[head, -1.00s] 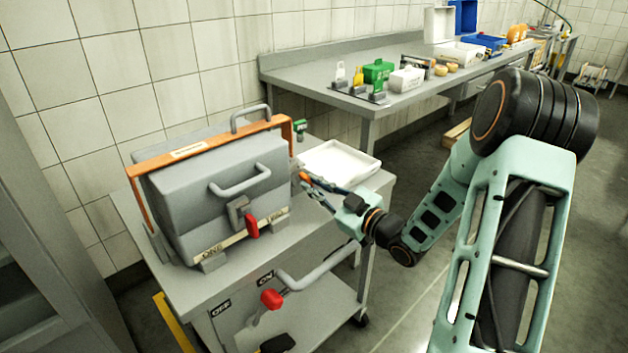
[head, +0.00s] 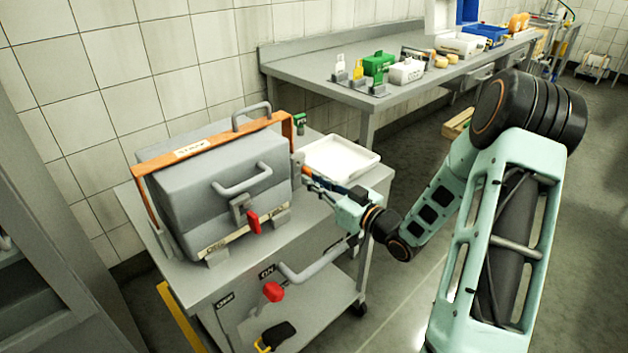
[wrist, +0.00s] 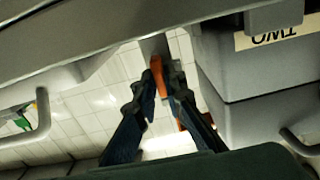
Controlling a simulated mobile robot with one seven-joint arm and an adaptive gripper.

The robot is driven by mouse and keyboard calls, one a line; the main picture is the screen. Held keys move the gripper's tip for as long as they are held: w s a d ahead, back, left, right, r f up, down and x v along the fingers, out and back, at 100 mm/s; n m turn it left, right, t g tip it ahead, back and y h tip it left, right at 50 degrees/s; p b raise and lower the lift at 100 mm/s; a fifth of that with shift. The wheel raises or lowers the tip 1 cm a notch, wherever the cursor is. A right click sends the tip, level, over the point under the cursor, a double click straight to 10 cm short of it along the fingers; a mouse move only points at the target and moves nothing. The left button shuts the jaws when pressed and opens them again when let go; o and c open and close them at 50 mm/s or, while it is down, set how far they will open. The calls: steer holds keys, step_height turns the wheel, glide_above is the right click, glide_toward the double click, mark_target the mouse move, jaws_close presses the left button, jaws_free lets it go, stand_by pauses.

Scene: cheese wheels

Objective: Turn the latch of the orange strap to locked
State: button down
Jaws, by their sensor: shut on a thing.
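The orange strap (head: 215,145) runs over the top of a grey lidded box (head: 215,190) and down its right side. Its latch (head: 298,160) is a small grey piece low on that right side, with a short orange lever. My gripper (head: 309,174) is at the box's right side, its fingers closed on the lever. In the wrist view, the orange lever (wrist: 157,76) sits between the fingertips of my gripper (wrist: 162,78). The fingers hide part of the latch, and I cannot read its locked or unlocked setting.
The box stands on a grey cart with a white tray (head: 340,158) just behind my gripper. A red-tipped latch (head: 253,222) is on the box front, and a red-knobbed lever (head: 273,291) on the cart front. A long bench (head: 400,95) with several items stands behind.

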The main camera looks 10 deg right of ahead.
steer(key=shift+f, duration=0.1)
steer(key=c, duration=2)
jaws_free()
steer(key=v, duration=1.2)
